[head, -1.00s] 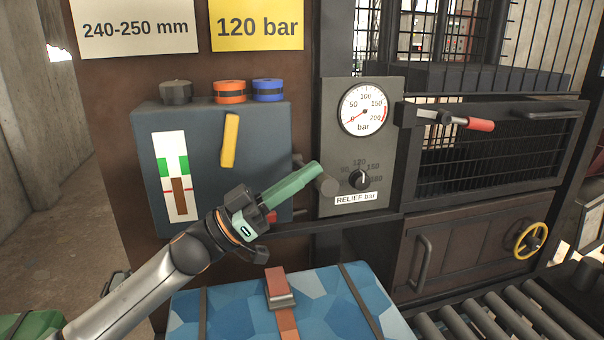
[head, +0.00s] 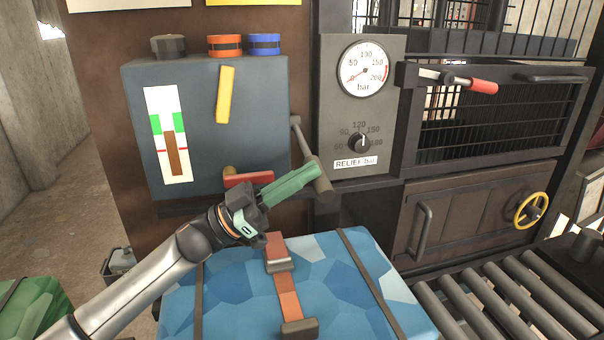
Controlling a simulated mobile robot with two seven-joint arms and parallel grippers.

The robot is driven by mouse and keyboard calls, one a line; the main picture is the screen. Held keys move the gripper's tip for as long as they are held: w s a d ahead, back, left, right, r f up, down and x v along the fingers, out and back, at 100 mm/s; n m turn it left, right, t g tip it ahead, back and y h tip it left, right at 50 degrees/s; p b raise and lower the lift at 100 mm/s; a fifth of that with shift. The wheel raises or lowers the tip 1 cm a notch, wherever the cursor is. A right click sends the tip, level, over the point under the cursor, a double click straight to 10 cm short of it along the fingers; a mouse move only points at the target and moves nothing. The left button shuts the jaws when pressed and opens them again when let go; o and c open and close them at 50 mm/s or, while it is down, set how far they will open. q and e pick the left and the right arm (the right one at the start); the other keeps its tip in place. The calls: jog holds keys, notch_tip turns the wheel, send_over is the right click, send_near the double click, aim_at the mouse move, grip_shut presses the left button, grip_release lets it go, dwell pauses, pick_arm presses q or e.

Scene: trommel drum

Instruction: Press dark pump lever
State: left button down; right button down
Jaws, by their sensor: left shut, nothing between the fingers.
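The dark pump lever (head: 309,153) sticks out from the right side of the blue-grey pump box (head: 260,120). It slants down and toward me, ending in a thick dark grip. My left gripper (head: 310,170) has green fingers, shut and empty, pointing right. Its fingertips overlap the lever's grip in the head view; I cannot tell if they touch it. The pressure gauge (head: 366,68) right of the box has its needle low, near 0. My right gripper is out of view.
A yellow lever (head: 224,95) is on the box front. A blue patterned case (head: 230,297) lies below. A relief knob (head: 359,142) and roller conveyor (head: 480,305) are to the right.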

pick_arm(q)
jog(key=shift+f, duration=0.35)
jog(key=s+a+p, duration=0.1)
jog(key=s+a, duration=0.2)
jog(key=a, duration=0.9)
jog(key=shift+a+p, duration=0.3)
jog(key=shift+a, duration=0.05)
jog(key=shift+s, duration=0.1)
dwell(0.3)
